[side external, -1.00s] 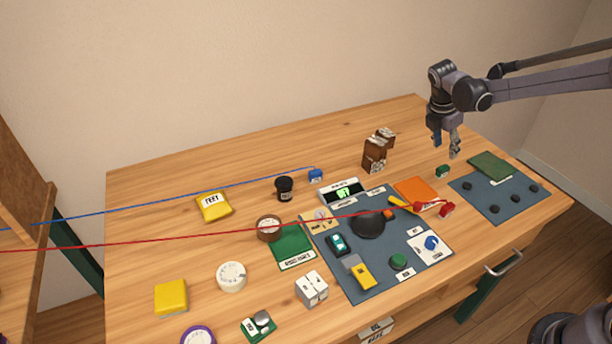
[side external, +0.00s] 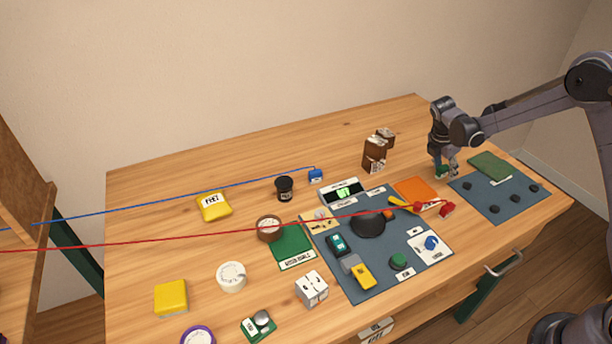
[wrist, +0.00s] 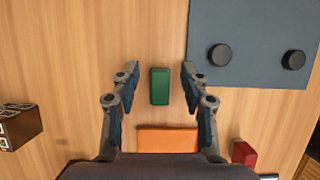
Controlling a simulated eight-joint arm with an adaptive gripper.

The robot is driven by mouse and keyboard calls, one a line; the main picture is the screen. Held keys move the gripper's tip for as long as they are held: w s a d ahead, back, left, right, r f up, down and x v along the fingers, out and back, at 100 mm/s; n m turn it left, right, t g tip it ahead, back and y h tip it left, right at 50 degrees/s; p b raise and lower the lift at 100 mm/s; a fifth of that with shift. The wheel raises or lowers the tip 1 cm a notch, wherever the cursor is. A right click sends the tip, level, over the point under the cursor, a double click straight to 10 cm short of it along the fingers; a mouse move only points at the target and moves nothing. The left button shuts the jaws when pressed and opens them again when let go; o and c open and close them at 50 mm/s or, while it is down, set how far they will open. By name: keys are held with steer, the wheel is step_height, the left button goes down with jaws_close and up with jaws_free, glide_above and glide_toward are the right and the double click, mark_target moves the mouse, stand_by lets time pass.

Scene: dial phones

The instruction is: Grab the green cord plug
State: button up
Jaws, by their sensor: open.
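The green cord plug (wrist: 160,86) is a small dark green block lying on the wooden table. In the wrist view it sits between the two fingers of my open gripper (wrist: 158,82), with a gap on each side. In the side external view my gripper (side external: 446,172) is low over the table at the plug (side external: 441,171), whose green shows partly behind the fingers. I cannot tell how far the fingertips are above the tabletop.
An orange pad (wrist: 168,139) lies just behind the plug in the wrist view. A blue-grey mat (wrist: 260,50) with black discs is to the right, a red plug (wrist: 243,153) at lower right. A brown box (wrist: 20,128) stands at left. Bare wood surrounds the plug.

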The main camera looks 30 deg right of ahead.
jaws_close()
